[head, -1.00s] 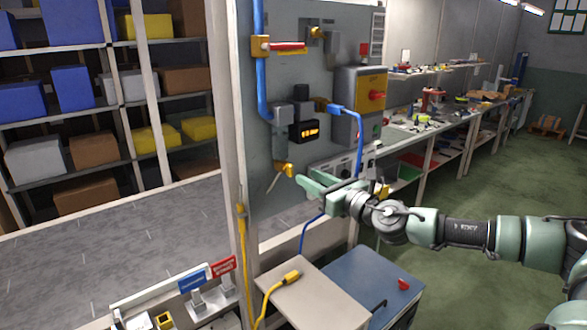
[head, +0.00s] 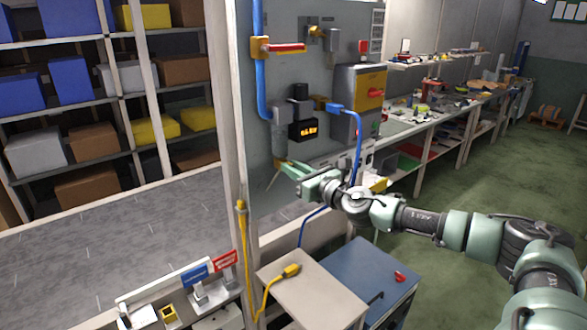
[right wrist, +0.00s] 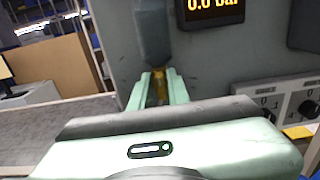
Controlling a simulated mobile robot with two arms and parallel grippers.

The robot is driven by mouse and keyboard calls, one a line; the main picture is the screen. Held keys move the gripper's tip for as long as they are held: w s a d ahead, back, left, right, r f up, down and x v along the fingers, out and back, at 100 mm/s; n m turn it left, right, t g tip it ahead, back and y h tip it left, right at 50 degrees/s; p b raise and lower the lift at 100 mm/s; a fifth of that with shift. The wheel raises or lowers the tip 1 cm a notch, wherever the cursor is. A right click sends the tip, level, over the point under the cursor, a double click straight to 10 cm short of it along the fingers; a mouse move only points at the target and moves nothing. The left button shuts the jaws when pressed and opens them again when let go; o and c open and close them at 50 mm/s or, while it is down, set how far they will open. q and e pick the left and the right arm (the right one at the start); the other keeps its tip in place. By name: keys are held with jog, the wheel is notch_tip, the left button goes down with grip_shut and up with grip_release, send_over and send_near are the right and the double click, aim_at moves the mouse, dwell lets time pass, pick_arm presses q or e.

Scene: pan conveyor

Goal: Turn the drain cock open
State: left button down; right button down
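The drain cock (right wrist: 158,90) is a small yellow valve below the grey pipe end on the grey panel. My left gripper is out of view.
The pressure display (head: 303,131) sits just above the cock and reads 0.0 bar in the wrist view. A red-handled valve (head: 286,48), blue pipes (head: 355,135) and a grey box with a red knob (head: 358,92) are close by. A blue-topped cabinet (head: 362,275) stands below.

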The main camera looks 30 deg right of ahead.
jog(key=shift+m, duration=0.3)
jog(key=m, duration=1.7)
jog(key=shift+d+f, duration=0.4)
jog(key=shift+m, duration=0.3)
jog(key=c, duration=1.5)
grip_release()
jog(key=shift+f, duration=0.1)
